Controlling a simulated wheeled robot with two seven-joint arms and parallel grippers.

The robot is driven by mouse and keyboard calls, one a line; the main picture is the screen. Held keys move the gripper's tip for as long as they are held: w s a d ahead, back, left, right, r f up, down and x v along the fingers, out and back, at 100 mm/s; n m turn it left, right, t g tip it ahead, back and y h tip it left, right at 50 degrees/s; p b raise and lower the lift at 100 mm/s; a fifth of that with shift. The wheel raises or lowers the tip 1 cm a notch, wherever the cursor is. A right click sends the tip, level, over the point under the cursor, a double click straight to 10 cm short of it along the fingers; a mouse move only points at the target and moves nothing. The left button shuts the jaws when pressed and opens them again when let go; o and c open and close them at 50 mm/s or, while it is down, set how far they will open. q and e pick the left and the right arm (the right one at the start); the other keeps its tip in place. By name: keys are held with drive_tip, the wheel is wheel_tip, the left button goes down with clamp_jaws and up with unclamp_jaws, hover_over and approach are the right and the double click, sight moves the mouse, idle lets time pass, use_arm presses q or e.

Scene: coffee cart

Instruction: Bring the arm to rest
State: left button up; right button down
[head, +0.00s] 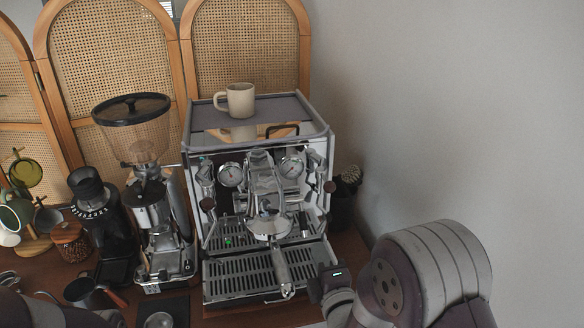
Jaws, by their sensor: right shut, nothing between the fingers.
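My right arm (425,275) comes in from the lower right. My right gripper (322,287) is a small dark shape at the front right corner of the espresso machine (325,170). It is shut and empty, to the right of the portafilter handle (282,272), apart from it in the picture. Its fingertips are hard to make out. The portafilter sits under the machine's group head with its handle pointing toward me. My left gripper is not in view; a dark part at the bottom left edge seems to be my left arm (40,314).
A beige mug (240,100) stands on top of the machine. A grinder (150,200) with a dark-lidded hopper stands to its left. A dark pot (342,205) is behind right. The wall (480,110) bounds the right.

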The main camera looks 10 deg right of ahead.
drive_tip(key=shift+w, duration=0.15)
drive_tip(key=s+f+m+g, duration=0.9)
drive_tip(key=f+m+g, duration=0.2)
drive_tip(key=f+m, duration=0.15)
drive_tip(key=s+d+r+m+g, duration=0.1)
drive_tip(key=s+r+m+g, duration=0.3)
drive_tip(key=s, duration=0.4)
drive_tip(key=shift+s+d+r+m+g+h, duration=0.2)
drive_tip(key=shift+d+m+g+h, duration=0.15)
drive_tip(key=shift+m+g, duration=0.55)
